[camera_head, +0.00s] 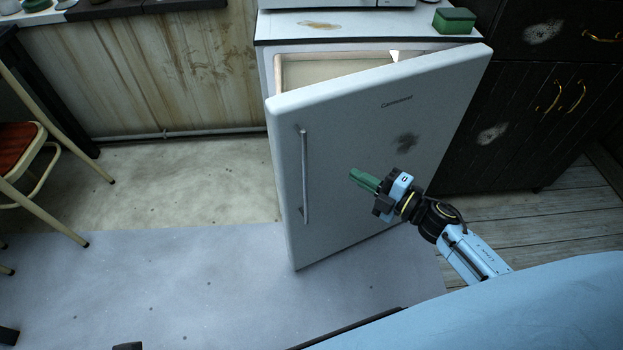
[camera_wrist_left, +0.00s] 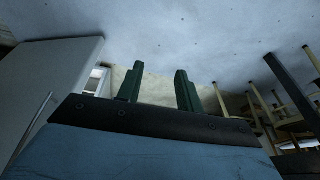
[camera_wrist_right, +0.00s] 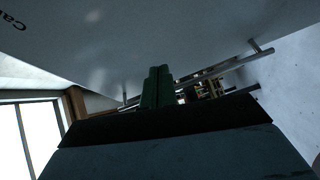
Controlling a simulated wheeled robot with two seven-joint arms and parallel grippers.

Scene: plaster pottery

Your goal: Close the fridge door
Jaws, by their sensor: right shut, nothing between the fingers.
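The white fridge door (camera_head: 370,130) stands ajar in the head view, hinged at the right, with its left edge swung out toward me. A vertical metal handle (camera_head: 304,178) is near its left edge. The fridge body (camera_head: 267,66) shows behind it, with a lit gap at the top. My right gripper (camera_head: 356,176) is shut and empty in front of the door's outer face, right of the handle; I cannot tell if it touches. The door and handle (camera_wrist_right: 215,72) also show in the right wrist view. My left gripper (camera_wrist_left: 158,80) is open and empty in the left wrist view, with the door (camera_wrist_left: 45,90) to its left.
A green box (camera_head: 454,20) sits on the fridge top. Dark cabinets (camera_head: 530,110) stand at the right. A chair with a red seat (camera_head: 17,148) is at the far left. The floor left of the door (camera_head: 170,200) is clear.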

